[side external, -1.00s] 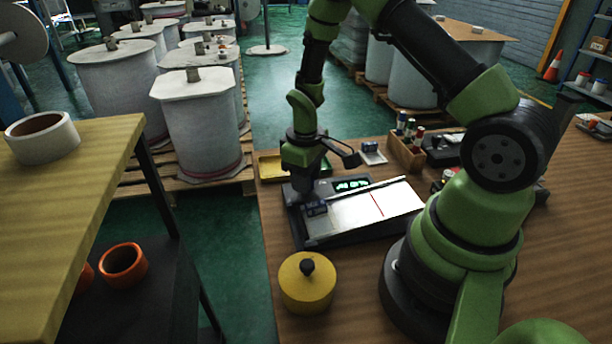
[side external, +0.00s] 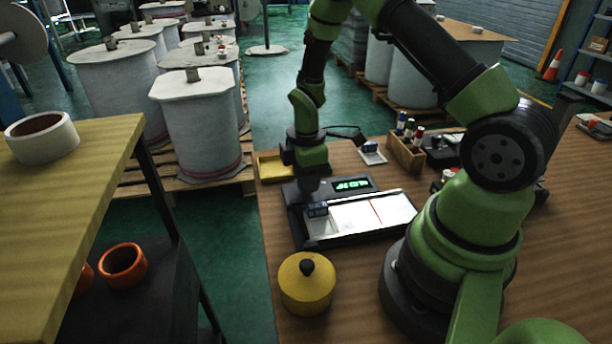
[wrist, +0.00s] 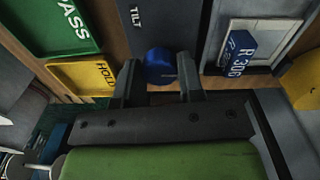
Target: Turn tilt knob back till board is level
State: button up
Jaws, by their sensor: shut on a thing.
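The blue tilt knob (wrist: 160,66) sits beside the dark housing marked TILT (wrist: 137,25) in the wrist view. My gripper (wrist: 159,78) is shut on the knob, one finger on each side; in the side view my gripper (side external: 308,192) is low at the device's left end and hides the knob. The white board (side external: 375,214) with a red line lies nearly flat on the dark device. A blue block (side external: 317,210) marked R 306 rests at its left end. The green display (side external: 352,184) is lit, but its digits are too small to read surely.
A yellow lidded pot (side external: 307,283) stands in front of the device. A yellow HOLD tray (wrist: 82,77) and green PASS tray (wrist: 65,25) lie beyond my gripper. A wooden box (side external: 406,152) with several small bottles stands behind.

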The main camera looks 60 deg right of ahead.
jog(key=shift+n, duration=0.4)
jog(key=o, duration=0.9)
notch_tip(320, 180, up, 10)
jog(key=shift+s, duration=0.1)
jog(key=shift+a, duration=0.1)
jog(key=s+a+r+m+t, duration=0.2)
jog(key=a+r+m, duration=0.1)
jog(key=r, duration=0.3)
jog(key=s+a+r+m+t, duration=0.1)
jog(key=s+a+r+m, duration=0.15)
jog(key=r, duration=0.25)
jog(key=s+a+r+m+t, duration=0.1)
jog(key=s+r+m, duration=0.1)
jog(key=s+m, duration=0.1)
jog(key=s+a+r+m+t+y, duration=0.1)
jog(key=s+a+r+m, duration=0.1)
jog(key=s+m, duration=0.1)
jog(key=s+a+r+m+t+y, duration=0.1)
jog(key=s+a+r+m+t, duration=0.1)
jog(key=s+m, duration=0.1)
jog(key=shift+s+a+r+m, duration=0.25)
jog(key=shift+s+r, duration=0.1)
jog(key=shift+s, duration=0.2)
